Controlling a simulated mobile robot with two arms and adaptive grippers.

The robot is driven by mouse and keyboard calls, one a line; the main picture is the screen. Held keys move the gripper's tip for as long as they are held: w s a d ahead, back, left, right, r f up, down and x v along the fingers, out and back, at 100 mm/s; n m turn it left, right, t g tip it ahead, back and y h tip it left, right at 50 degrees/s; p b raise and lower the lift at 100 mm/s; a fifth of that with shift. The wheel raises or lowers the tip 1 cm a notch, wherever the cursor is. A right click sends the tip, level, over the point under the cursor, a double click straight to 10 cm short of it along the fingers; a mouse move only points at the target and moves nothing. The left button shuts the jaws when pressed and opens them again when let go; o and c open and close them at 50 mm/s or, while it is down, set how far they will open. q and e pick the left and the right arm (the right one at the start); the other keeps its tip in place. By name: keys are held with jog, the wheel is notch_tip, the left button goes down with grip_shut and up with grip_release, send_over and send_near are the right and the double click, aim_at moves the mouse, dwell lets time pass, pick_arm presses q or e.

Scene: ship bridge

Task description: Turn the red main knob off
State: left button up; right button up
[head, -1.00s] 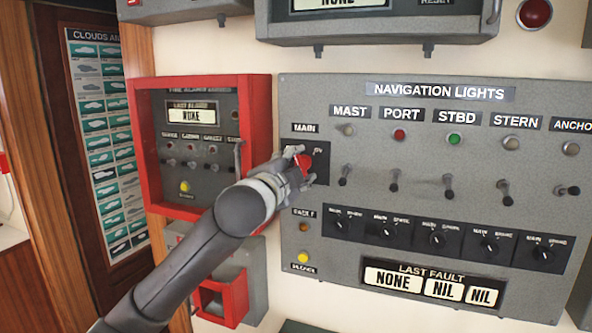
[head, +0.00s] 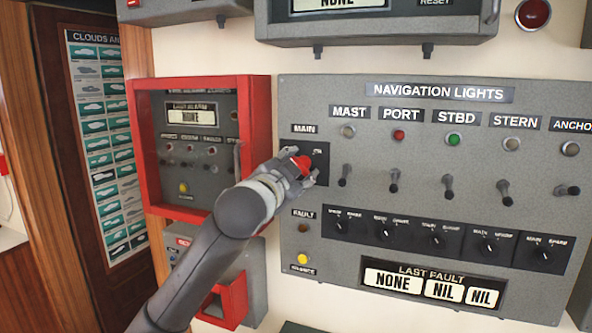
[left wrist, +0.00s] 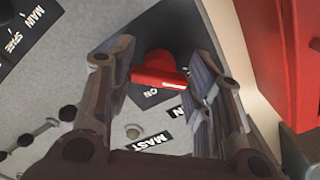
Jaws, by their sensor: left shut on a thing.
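The red main knob (head: 303,163) sits on its black plate (head: 321,170) under the MAIN label, at the left end of the grey NAVIGATION LIGHTS panel (head: 340,100). My left gripper (head: 299,168) is shut on the knob and hides part of it. In the left wrist view the knob (left wrist: 160,72) shows between the two fingers of my left gripper (left wrist: 160,85). The ON mark is visible beside it. My right gripper is not in view.
A red-framed alarm box (head: 258,120) is on the wall left of the panel. Several toggle switches, such as the mast one (head: 344,175), line the panel to the right. A yellow button (head: 302,259) is below the knob.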

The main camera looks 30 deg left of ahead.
pick_arm(q)
jog(key=shift+f, duration=0.1)
jog(key=o, duration=1)
jog(key=v, duration=0.7)
jog(key=shift+s, duration=0.25)
